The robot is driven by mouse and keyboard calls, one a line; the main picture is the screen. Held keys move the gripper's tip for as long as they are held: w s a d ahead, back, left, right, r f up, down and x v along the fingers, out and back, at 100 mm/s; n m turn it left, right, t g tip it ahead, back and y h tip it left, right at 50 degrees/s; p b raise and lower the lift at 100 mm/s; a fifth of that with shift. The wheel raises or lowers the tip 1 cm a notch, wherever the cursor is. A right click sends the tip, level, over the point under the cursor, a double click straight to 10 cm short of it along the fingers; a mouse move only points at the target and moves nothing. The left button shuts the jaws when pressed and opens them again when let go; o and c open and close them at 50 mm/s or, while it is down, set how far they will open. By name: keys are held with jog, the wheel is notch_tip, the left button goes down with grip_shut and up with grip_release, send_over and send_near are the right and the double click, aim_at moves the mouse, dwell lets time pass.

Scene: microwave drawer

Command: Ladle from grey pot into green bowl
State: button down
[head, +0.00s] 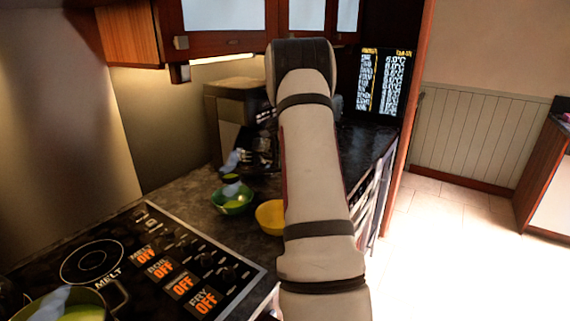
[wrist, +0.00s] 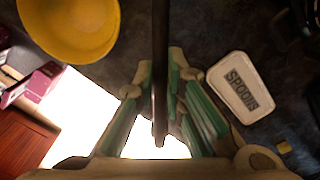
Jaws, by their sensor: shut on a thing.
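In the wrist view my gripper (wrist: 160,75) is shut on the dark, thin handle of the ladle (wrist: 160,35). In the head view my gripper is mostly hidden behind my arm. The ladle's dark cup (head: 231,179) hangs just above the green bowl (head: 221,203), with green contents and bluish steam over it. The green bowl sits on the counter and has some light green food in it. The grey pot (head: 111,299) stands at the lower left, partly cut off, with green soup and steam.
A yellow bowl (head: 270,217) stands right of the green bowl; it also shows in the wrist view (wrist: 70,30). A white box marked SPOONS (wrist: 240,86) is in the wrist view. The stove panel (head: 185,262) is at the left. A boxy appliance (head: 232,103) stands behind.

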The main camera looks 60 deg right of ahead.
jog(key=shift+f, duration=0.35)
jog(key=shift+s+a+r+t+h+p, duration=0.1)
jog(key=shift+s+r+t+h+p, duration=0.15)
jog(key=shift+p, duration=0.3)
jog(key=shift+a+p, duration=0.1)
jog(key=shift+p, duration=0.3)
jog(key=shift+s+a+f+t+h+p, duration=0.1)
jog(key=shift+s+a+t+h+p, duration=0.05)
jog(key=shift+t+h+p, duration=0.55)
jog(key=shift+s+a+t+h+p, duration=0.1)
jog(key=shift+t+h+p, duration=0.25)
jog(key=shift+p, duration=0.55)
jog(key=shift+s+a+t+h+p, duration=0.15)
jog(key=shift+t+h+p, duration=0.25)
jog(key=shift+p, duration=0.35)
jog(key=shift+s+a+f+t+h+p, duration=0.3)
jog(key=shift+f+t+h+p, duration=0.25)
jog(key=shift+t+h+p, duration=0.75)
jog(key=shift+s+a+f+t+h+p, duration=0.2)
jog(key=shift+f+t+h+p, duration=0.55)
jog(key=shift+t+h, duration=0.9)
jog(key=shift+s+a+f+t+h+p, duration=0.2)
jog(key=shift+a+f+t+h+p, duration=0.2)
jog(key=shift+t+h+p, duration=1.05)
